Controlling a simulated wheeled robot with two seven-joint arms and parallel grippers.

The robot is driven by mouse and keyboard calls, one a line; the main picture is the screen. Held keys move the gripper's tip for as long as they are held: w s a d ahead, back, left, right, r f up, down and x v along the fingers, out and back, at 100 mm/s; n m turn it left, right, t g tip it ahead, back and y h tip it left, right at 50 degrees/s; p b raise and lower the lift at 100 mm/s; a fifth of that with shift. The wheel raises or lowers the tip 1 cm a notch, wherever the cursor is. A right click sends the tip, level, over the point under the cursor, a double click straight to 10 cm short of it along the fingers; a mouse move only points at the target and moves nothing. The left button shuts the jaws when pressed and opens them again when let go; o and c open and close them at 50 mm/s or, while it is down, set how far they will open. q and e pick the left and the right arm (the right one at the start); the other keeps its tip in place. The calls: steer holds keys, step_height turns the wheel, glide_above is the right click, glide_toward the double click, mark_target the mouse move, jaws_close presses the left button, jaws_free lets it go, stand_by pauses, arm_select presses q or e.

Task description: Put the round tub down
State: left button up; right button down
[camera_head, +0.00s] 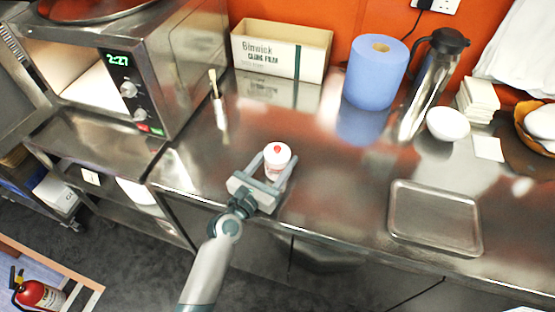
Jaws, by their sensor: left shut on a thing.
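The round tub (278,155) is small and white, with a red mark on its lid. It stands upright between the fingers of my left gripper (273,170), which is shut on it. The gripper and tub are over the front part of the steel counter (335,185). I cannot tell whether the tub's base touches the counter. My right gripper is not in view.
A steel tray (435,218) lies to the right. Behind stand a cling film box (280,50), a blue paper roll (376,72), a steel jug (428,85) and a white bowl (447,124). A microwave (150,70) stands left. Counter around the tub is clear.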

arm_select(q)
steer(key=shift+f, duration=0.2)
steer(key=o, duration=1.2)
steer(key=shift+o, duration=0.2)
steer(key=shift+r, duration=0.1)
steer(key=shift+r, duration=0.1)
steer(key=shift+s+a, duration=0.3)
steer(key=shift+s, duration=0.25)
steer(key=b+v, duration=0.2)
steer(key=v, duration=0.7)
steer(key=shift+s+a, duration=0.1)
steer(key=shift+s, duration=0.1)
steer(key=shift+s+a, duration=0.35)
steer(key=shift+s, duration=0.2)
